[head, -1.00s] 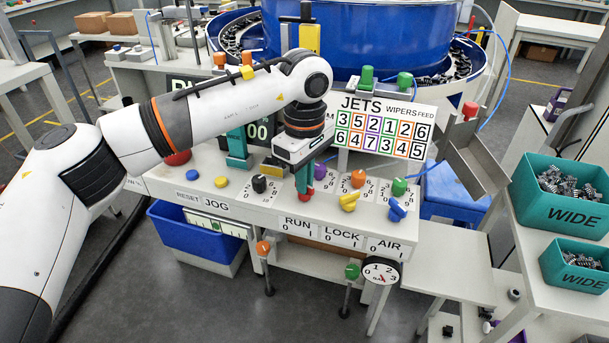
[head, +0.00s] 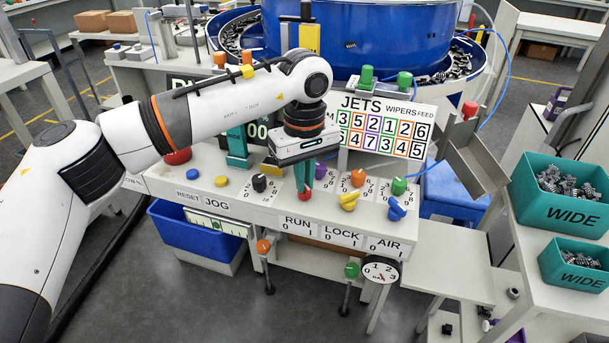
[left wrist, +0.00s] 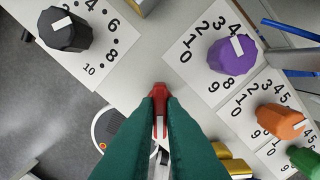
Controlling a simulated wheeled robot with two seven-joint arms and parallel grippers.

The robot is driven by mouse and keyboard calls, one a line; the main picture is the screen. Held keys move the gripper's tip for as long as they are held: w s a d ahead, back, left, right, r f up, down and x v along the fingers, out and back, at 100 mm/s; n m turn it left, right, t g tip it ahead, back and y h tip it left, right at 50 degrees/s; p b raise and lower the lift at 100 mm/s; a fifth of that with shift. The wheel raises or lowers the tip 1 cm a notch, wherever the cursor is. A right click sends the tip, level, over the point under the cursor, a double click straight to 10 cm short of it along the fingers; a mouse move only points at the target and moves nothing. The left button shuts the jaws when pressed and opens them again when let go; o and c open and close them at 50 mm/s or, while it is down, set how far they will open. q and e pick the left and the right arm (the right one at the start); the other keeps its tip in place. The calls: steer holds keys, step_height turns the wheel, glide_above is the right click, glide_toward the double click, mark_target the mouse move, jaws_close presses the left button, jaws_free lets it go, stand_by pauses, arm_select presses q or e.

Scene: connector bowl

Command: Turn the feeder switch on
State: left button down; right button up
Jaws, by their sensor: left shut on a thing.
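The red switch lever (head: 309,188) stands on the front of the white console, above the RUN label (head: 297,224) with its 0 and 1 marks. My left gripper (head: 304,186) comes down on it from above. In the left wrist view the two green fingers (left wrist: 160,112) close around the red lever (left wrist: 161,95), whose tip shows between them. The lever's base is hidden by the fingers. The yellow LOCK lever (head: 349,201) and blue AIR lever (head: 396,208) are to its right. My right gripper is not in view.
Black (head: 260,183), purple (left wrist: 233,55), orange (head: 358,178) and green (head: 398,186) knobs stand close around the gripper. The blue feeder bowl (head: 370,25) is behind, with a dark part against its wall. The JETS board (head: 381,127) stands behind the knobs. Teal WIDE bins (head: 575,215) are at right.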

arm_select(q)
steer(key=shift+r, duration=0.1)
steer(key=c, duration=1.5)
jaws_free()
